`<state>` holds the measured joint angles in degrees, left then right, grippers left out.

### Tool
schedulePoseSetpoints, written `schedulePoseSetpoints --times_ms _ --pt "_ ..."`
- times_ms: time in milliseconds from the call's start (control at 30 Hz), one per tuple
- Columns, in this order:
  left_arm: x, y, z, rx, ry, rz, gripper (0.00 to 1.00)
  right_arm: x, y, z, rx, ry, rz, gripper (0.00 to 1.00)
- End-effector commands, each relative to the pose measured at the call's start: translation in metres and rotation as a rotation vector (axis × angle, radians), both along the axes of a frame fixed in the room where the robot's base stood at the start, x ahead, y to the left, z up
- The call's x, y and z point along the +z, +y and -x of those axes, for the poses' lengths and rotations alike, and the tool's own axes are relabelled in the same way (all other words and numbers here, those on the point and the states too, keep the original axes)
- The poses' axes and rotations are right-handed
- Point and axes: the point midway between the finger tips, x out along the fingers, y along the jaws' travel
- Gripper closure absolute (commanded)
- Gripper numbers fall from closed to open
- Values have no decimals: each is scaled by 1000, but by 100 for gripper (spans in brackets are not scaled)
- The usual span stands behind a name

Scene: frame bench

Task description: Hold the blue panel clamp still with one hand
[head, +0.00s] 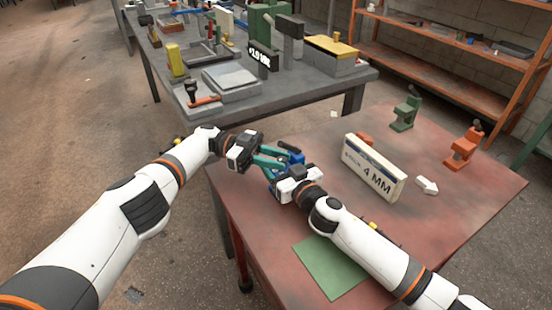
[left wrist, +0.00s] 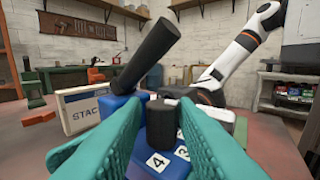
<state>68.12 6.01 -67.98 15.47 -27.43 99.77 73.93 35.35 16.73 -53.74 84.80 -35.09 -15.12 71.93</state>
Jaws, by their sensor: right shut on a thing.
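The blue panel clamp (head: 291,155) stands near the left edge of the red table, partly hidden by my grippers. In the left wrist view the clamp (left wrist: 172,163) shows a blue body with number labels, a long tilted black handle and a short dark cylinder. My left gripper (head: 274,159) is open; its teal fingers (left wrist: 158,112) are spread on either side of the dark cylinder, with a gap visible. My right gripper (head: 275,178) is shut on the clamp from the near side; its fingertips are largely hidden.
A cream block marked 4 MM (head: 374,168) stands right of the clamp, with a white arrow piece (head: 427,185) beside it. Orange (head: 463,148) and green (head: 405,114) clamps stand farther back. A green mat (head: 330,267) lies in front. A cluttered grey bench (head: 300,103) is behind.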

Motion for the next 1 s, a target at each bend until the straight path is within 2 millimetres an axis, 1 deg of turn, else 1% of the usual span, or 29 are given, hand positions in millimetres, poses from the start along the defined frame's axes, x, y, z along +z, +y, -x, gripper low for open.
schedulePoseSetpoints --times_ms 233,567,767,1000 --pt "0 0 -1 16 -3 0 72 0 1 0 2 -1 0 62" --pt "-1 1 0 113 -6 0 72 0 1 0 2 -1 0 62" --pt "0 1 4 202 -3 2 72 0 1 0 2 -1 -1 62" --pt "0 1 7 356 -2 2 72 0 0 0 1 0 0 62"
